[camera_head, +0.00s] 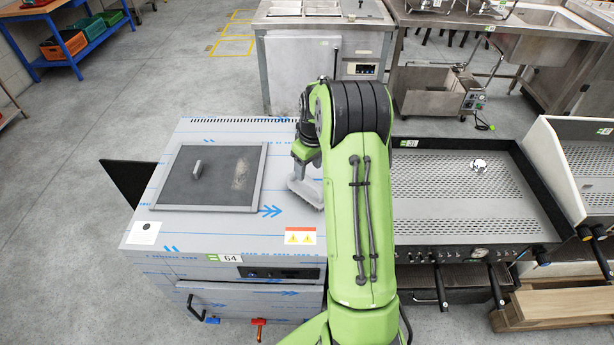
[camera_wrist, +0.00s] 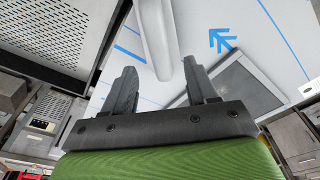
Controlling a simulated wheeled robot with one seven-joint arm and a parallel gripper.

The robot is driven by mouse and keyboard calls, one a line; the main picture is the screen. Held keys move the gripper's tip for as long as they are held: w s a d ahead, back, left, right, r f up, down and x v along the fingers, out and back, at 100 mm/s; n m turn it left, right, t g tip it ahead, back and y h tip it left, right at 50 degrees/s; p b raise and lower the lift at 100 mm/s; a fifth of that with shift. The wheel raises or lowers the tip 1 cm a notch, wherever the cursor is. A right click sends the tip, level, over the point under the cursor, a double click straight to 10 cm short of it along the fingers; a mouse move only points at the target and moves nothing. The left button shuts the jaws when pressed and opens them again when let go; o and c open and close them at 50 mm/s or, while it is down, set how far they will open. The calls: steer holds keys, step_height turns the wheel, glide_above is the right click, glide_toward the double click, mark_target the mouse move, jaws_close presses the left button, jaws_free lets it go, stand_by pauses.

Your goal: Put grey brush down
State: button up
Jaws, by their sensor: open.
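The grey brush (camera_head: 307,192) is at the right side of the film-covered top of the cabinet (camera_head: 190,225) marked 64, beside the dark inset lid. My gripper (camera_head: 303,168) is just above and behind it, with the arm reaching over from the right. In the wrist view the brush's pale grey handle (camera_wrist: 155,38) runs down between the two spread fingers of my gripper (camera_wrist: 161,72). The fingers are open, with a gap on each side of the handle. The brush seems to rest on the top; its underside is hidden.
The dark lid (camera_head: 213,180) with a small handle takes up the left of the cabinet top. A perforated steel unit (camera_head: 455,190) with a shiny knob stands to the right. Bare film-covered surface lies between lid and brush. A blue shelf with crates (camera_head: 75,45) stands far left.

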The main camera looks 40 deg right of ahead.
steer(key=s+a+r+t, duration=0.1)
steer(key=s+a+r, duration=0.4)
steer(key=r, duration=0.4)
steer(key=s+a+r+t, duration=0.1)
steer(key=s+a+r, duration=0.2)
steer(key=a+r, duration=0.5)
steer(key=s+a+t, duration=0.1)
steer(key=s+a, duration=0.3)
steer(key=s, duration=0.5)
steer(key=s+a+r+m+t, duration=0.1)
steer(key=s+a, duration=0.4)
steer(key=s, duration=0.3)
steer(key=shift+s+r+m, duration=0.15)
steer(key=shift+s+m, duration=0.15)
steer(key=shift+s, duration=0.1)
steer(key=shift+o, duration=0.2)
